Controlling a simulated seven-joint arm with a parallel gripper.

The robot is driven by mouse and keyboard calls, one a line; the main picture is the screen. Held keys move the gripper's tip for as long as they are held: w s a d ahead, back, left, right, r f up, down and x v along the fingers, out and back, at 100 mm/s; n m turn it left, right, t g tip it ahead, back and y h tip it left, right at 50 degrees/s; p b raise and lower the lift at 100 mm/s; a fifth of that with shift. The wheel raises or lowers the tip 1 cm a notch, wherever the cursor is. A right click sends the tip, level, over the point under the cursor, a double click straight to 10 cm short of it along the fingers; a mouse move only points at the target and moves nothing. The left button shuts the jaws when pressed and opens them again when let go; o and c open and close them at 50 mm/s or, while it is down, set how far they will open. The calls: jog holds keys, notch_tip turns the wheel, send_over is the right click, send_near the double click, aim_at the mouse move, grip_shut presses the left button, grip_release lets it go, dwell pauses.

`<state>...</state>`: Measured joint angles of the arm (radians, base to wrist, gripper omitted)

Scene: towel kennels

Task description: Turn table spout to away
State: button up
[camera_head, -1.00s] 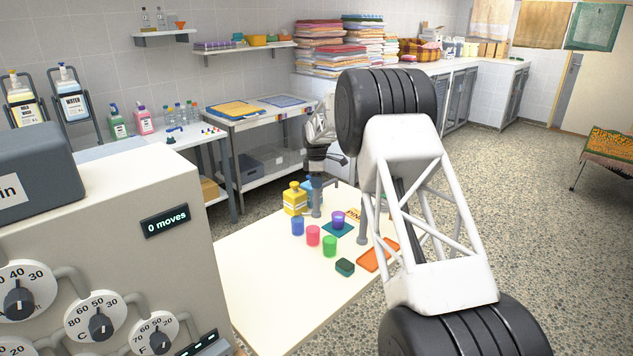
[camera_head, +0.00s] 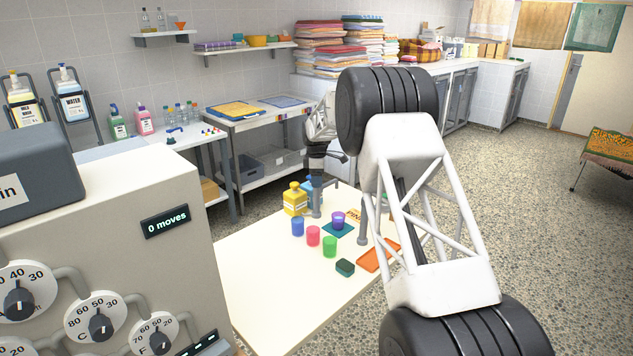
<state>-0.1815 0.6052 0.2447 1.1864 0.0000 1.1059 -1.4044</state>
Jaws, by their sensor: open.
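My gripper (camera_head: 322,174) is small and dark at the end of my white wrist, over the far side of the cream table (camera_head: 260,275). It is open, pointing down, just above a grey post (camera_head: 317,201) that stands beside a yellow bottle (camera_head: 295,200). A second grey post (camera_head: 362,226) stands nearer, partly behind my arm. Either post may belong to the table spout; I cannot make out a spout arm or which way it points. Whether the gripper touches the first post is too small to tell.
Blue (camera_head: 298,226), pink (camera_head: 313,236), green (camera_head: 330,246) and purple (camera_head: 338,220) cups stand on the table, the purple one on a teal mat. A dark green sponge (camera_head: 345,267) and an orange tray (camera_head: 376,258) lie nearer. A dial panel (camera_head: 170,270) reading "0 moves" stands left. The table's left front is clear.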

jog(key=shift+r, duration=3.35)
jog(key=shift+s+r, duration=0.1)
jog(key=shift+s+d+r, duration=0.1)
jog(key=shift+r, duration=0.05)
jog(key=s+d+r+m, duration=0.35)
jog(key=s+r, duration=0.25)
jog(key=s, duration=0.6)
jog(key=s+d+r+m+t, duration=0.1)
jog(key=s+d+r+m, duration=0.35)
jog(key=s, duration=0.75)
jog(key=s+d+r+m, duration=0.2)
jog(key=s+d+r, duration=0.3)
jog(key=s+r, duration=0.5)
jog(key=s+d+f+m, duration=0.2)
jog(key=s+f, duration=0.1)
jog(key=s, duration=1)
jog(key=s+d+f+m+t, duration=0.1)
jog(key=s+d+f+m, duration=0.1)
jog(key=s, duration=1.1)
jog(key=s+d+f+m, duration=0.2)
jog(key=s+f+m, duration=0.2)
jog(key=s, duration=1)
notch_tip(320, 180, down, 2)
jog(key=shift+d+f+t, duration=0.1)
jog(key=shift+d+t, duration=0.05)
jog(key=shift+t, duration=0.15)
